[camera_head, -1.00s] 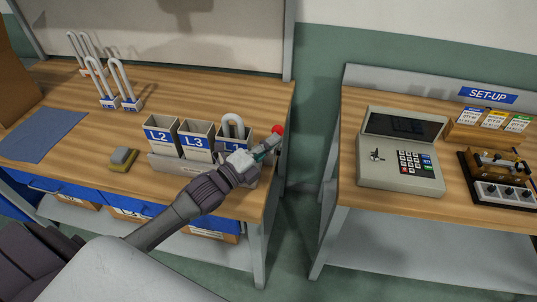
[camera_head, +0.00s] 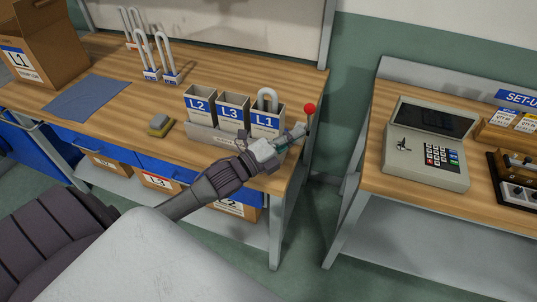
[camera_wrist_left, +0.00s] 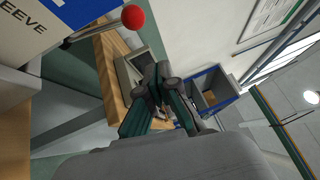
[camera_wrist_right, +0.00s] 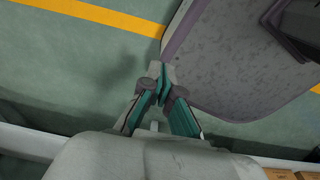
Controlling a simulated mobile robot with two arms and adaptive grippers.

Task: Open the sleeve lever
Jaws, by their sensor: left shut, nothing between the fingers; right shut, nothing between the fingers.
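The sleeve lever, a thin rod with a red ball knob (camera_head: 309,108), stands at the right end of the grey bin holder on the left bench. The knob also shows at the top of the left wrist view (camera_wrist_left: 133,17), with its metal rod running left towards a panel reading "EEVE". My left gripper (camera_head: 299,131) is shut and empty, just below and left of the knob in the head view. In the left wrist view its fingertips (camera_wrist_left: 163,72) are apart from the knob. My right gripper (camera_wrist_right: 161,84) is shut and empty above the green floor, outside the head view.
Bins L2 (camera_head: 199,105), L3 (camera_head: 232,112) and L1 (camera_head: 267,118) stand in a row left of the lever. A sponge-like block (camera_head: 160,125) and a blue mat (camera_head: 86,103) lie further left. A gap separates this bench from the right-hand bench with a keypad device (camera_head: 428,145).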

